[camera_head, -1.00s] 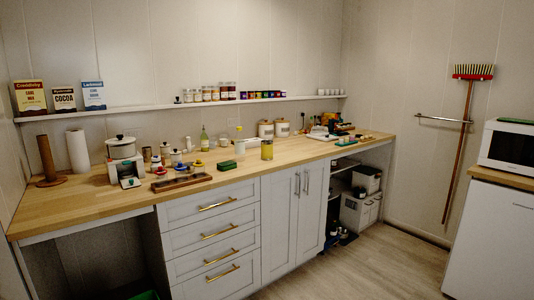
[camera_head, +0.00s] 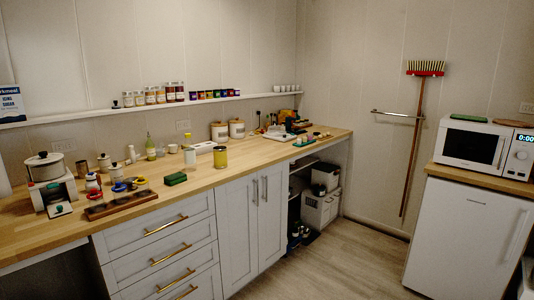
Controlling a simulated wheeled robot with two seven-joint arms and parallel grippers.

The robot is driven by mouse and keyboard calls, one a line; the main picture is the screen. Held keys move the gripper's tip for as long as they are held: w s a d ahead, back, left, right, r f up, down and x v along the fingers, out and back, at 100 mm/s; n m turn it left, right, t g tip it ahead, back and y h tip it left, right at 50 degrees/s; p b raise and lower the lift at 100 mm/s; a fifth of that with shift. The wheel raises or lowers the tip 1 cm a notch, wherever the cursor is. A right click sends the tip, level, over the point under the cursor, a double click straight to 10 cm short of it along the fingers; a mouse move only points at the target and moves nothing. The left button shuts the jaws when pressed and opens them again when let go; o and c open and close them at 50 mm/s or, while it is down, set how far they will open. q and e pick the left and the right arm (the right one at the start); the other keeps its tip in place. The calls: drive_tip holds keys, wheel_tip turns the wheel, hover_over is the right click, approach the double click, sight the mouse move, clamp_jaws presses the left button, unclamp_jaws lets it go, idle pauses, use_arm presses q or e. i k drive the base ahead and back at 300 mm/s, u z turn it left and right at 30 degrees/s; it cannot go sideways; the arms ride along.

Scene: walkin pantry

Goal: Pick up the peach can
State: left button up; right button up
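A yellow can (camera_head: 220,157) stands upright on the wooden counter (camera_head: 250,165), near its front edge above the cabinet doors. It looks like the peach can, but its label is too small to read. Nothing is touching it from the front. A smaller white and yellow container (camera_head: 190,158) stands just to its left. Neither of my grippers is in view.
Green sponge-like block (camera_head: 176,179) and dark wooden tray (camera_head: 122,205) lie left along the counter front. White canisters (camera_head: 237,129) stand behind. Drawers and doors front the counter. Open floor (camera_head: 340,262) lies between it and the white fridge (camera_head: 465,240) with a microwave (camera_head: 472,146) on top.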

sight(219, 152)
drive_tip(key=z, duration=0.4)
drive_tip(key=i, duration=2)
drive_tip(key=u, duration=1.05)
drive_tip(key=i, duration=1.05)
drive_tip(key=u, duration=1)
